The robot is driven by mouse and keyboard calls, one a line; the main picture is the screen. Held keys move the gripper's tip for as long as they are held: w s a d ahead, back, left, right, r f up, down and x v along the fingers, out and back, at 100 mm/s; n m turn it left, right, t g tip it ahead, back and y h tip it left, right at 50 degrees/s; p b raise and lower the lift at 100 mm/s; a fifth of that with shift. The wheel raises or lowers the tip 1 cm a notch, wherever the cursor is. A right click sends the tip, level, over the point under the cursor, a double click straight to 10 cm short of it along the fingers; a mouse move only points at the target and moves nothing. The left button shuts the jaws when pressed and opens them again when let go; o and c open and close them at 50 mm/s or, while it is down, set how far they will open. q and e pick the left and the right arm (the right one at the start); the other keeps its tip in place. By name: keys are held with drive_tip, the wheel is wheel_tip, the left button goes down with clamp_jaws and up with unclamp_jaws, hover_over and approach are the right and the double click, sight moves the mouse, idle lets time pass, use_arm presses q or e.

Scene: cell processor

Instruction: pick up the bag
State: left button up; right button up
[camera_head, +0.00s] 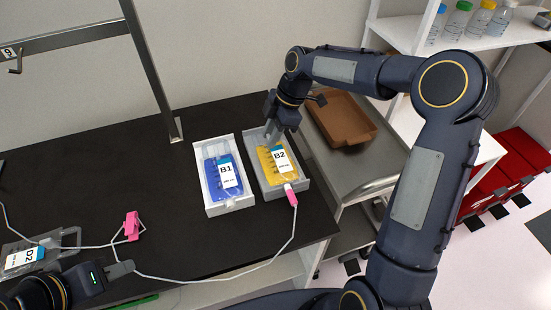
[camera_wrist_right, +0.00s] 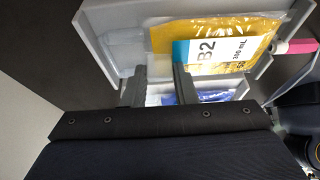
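The yellow bag labelled B2 (camera_head: 276,160) lies in the right grey-white tray (camera_head: 299,188); in the right wrist view the bag (camera_wrist_right: 165,38) shows up close. The blue bag labelled B1 (camera_head: 212,182) lies in the left white tray (camera_head: 228,208). A clear bag labelled D2 (camera_head: 66,240) lies at the lower left. My right gripper (camera_head: 271,136) is at the far end of the B2 bag; in the right wrist view its fingers (camera_wrist_right: 160,88) are apart, with nothing gripped visible. My left gripper (camera_head: 121,269) is low over the table beside the tube; its finger gap is unclear.
A thin tube (camera_head: 220,279) runs across the black table (camera_head: 110,160) from a pink clamp (camera_head: 132,226) to the pink connector (camera_head: 291,195) at B2. A metal frame (camera_head: 150,70) stands at the back. A cart with a brown tray (camera_head: 342,112) is at right.

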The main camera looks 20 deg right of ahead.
sight(262, 153)
clamp_jaws()
drive_tip(key=shift+r, duration=0.1)
drive_tip(key=shift+r, duration=0.45)
drive_tip(key=s+a+r+b, duration=0.2)
drive_tip(key=s+a+r, duration=0.7)
drive_tip(key=r, duration=0.3)
drive_tip(key=shift+s+a+b, duration=0.25)
drive_tip(key=shift+a+b, duration=0.1)
drive_tip(key=shift+a, duration=0.35)
drive_tip(key=shift+o, duration=0.3)
unclamp_jaws()
clamp_jaws()
